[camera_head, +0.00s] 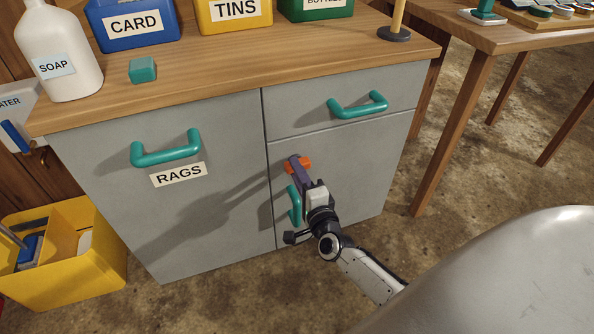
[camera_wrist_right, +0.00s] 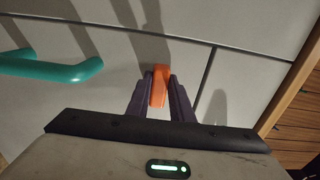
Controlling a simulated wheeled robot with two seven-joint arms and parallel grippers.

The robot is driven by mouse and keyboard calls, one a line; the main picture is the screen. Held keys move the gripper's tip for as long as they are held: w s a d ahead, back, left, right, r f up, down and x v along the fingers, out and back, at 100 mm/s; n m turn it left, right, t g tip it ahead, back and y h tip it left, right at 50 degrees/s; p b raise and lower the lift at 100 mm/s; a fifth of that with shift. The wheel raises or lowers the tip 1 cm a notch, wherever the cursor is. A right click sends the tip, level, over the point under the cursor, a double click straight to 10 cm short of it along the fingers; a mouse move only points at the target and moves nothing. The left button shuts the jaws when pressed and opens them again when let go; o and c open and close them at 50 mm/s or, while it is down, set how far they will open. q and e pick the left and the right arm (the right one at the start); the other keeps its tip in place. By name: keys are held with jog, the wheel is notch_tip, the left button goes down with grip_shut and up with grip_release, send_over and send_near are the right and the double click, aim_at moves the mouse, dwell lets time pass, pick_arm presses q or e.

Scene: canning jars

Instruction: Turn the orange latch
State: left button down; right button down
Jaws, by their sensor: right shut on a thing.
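The orange latch (camera_head: 305,163) is on the grey cabinet's lower right door, near its upper left part, just below the drawer. My right gripper (camera_head: 298,166) is at the latch with its dark fingers shut on it. In the right wrist view the orange latch (camera_wrist_right: 159,86) stands between the two fingers of the right gripper (camera_wrist_right: 160,92), which touch it on both sides. The fingers hide part of the latch. My left gripper is in neither view.
A teal handle (camera_head: 295,205) is on the same door, close beside my right gripper. Another teal handle (camera_head: 358,105) is on the drawer above. The RAGS door (camera_head: 215,225) is at left, with a yellow bin (camera_head: 75,275) beside it. Open floor lies at right.

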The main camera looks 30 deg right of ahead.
jog(key=c, duration=1.7)
grip_release()
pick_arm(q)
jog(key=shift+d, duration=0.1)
pick_arm(e)
jog(key=shift+o, duration=0.7)
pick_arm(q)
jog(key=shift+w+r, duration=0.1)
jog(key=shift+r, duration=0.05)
